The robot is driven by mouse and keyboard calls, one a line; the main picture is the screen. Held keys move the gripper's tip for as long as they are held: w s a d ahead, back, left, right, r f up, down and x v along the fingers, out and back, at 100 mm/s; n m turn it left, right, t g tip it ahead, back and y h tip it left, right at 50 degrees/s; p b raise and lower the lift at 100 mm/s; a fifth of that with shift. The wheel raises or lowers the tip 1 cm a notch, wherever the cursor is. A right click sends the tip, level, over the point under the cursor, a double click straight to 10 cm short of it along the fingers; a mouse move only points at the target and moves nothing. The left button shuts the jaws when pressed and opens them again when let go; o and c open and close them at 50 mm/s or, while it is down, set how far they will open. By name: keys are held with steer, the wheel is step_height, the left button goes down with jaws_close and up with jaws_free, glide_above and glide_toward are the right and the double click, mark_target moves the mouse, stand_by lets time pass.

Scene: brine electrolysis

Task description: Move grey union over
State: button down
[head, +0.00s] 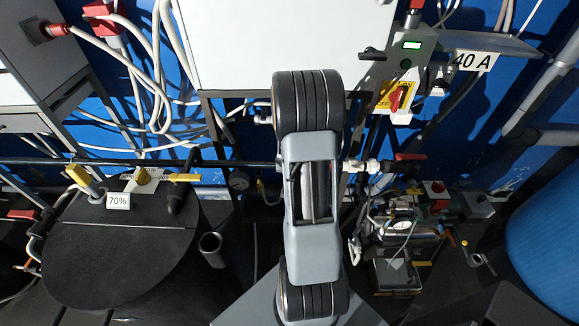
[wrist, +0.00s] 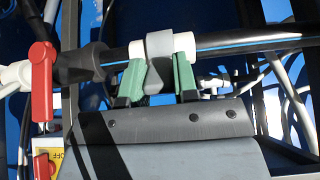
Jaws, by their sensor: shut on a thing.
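The grey union (wrist: 159,52) is a short grey collar between white pipe ends on the dark pipe line in the wrist view. My gripper (wrist: 159,78) has two green fingers, one on each side of the union, and is shut on it. The union is in line with the pipe and seems to sit around the white fitting. In the head view my arm hides the union and the gripper. Only a white fitting (head: 352,165) shows just right of the arm there.
A red valve handle (wrist: 42,80) stands left of the union in the wrist view. A black pipe (wrist: 250,38) with a blue stripe runs right. In the head view, a black round tank (head: 110,250) stands left and a blue barrel (head: 545,215) right. Loose white hoses (head: 150,70) hang behind.

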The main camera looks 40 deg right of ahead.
steer(key=c, duration=0.9)
jaws_free()
steer(key=p+v, duration=0.8)
steer(key=v, duration=0.5)
steer(key=shift+s+a+r, duration=0.1)
steer(key=shift+a+r, duration=0.05)
steer(key=shift+r, duration=0.2)
